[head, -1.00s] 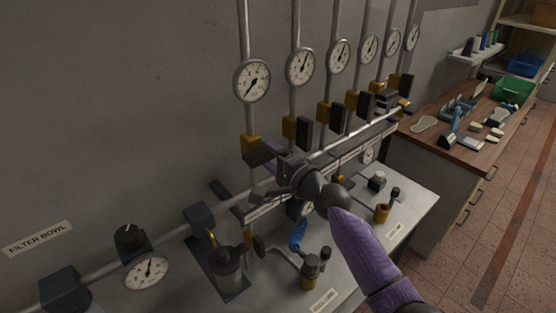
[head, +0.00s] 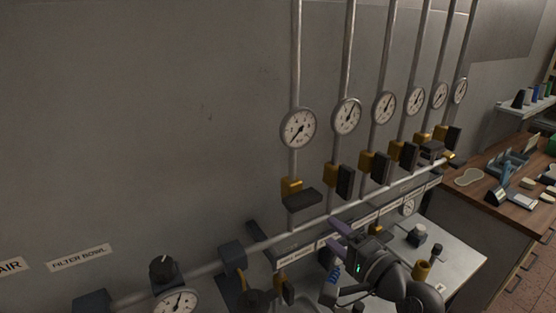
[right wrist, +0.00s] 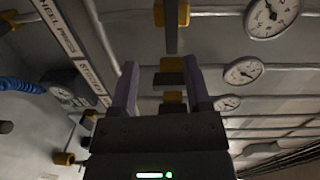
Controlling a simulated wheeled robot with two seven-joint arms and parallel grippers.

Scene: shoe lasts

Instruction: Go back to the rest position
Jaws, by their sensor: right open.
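My right gripper (head: 338,248) is at the lower right of the head view, in front of the manifold's label strip, with its arm coming up from the bottom edge. In the right wrist view its two purple fingers (right wrist: 161,82) stand apart with nothing between them. The leftmost valve's black handle (head: 302,199) lies crosswise to its pipe, up and left of the gripper and clear of it. My left gripper is out of view.
A row of dial gauges (head: 298,128) sits on upright pipes above a horizontal pipe (head: 315,226). A grey bench (head: 462,262) with fittings lies below. A wooden workbench (head: 484,196) with tools and a shoe-sole shape stands to the right. The wall at upper left is bare.

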